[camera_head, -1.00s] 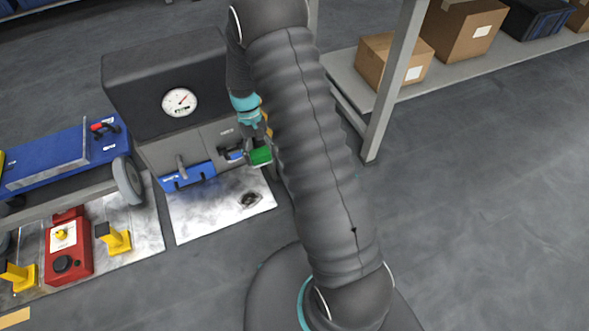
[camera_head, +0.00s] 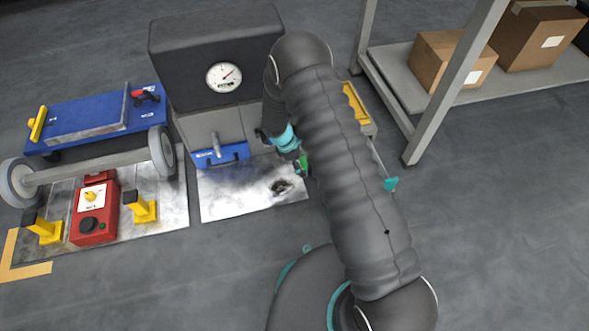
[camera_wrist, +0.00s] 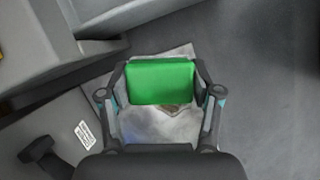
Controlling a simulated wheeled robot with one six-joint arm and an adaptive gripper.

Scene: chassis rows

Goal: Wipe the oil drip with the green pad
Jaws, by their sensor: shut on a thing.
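The green pad (camera_wrist: 160,82) is clamped between the fingers of my gripper (camera_wrist: 160,90) in the wrist view. In the head view only a small part of the green pad (camera_head: 304,164) shows beside my gripper (camera_head: 298,160); my arm hides the rest. The oil drip (camera_head: 282,187) is a dark spot on the right part of a pale metal plate (camera_head: 225,200) on the floor. My gripper holds the pad above the plate, near the drip. In the wrist view the drip (camera_wrist: 170,109) shows partly below the pad's lower edge. I cannot tell the exact height.
A dark machine with a gauge (camera_head: 224,77) stands behind the plate, with a blue-based handle (camera_head: 220,154) at its foot. A red box (camera_head: 94,212) and yellow posts (camera_head: 143,208) stand at the left. A shelf post (camera_head: 452,90) rises at the right. Open floor lies at front right.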

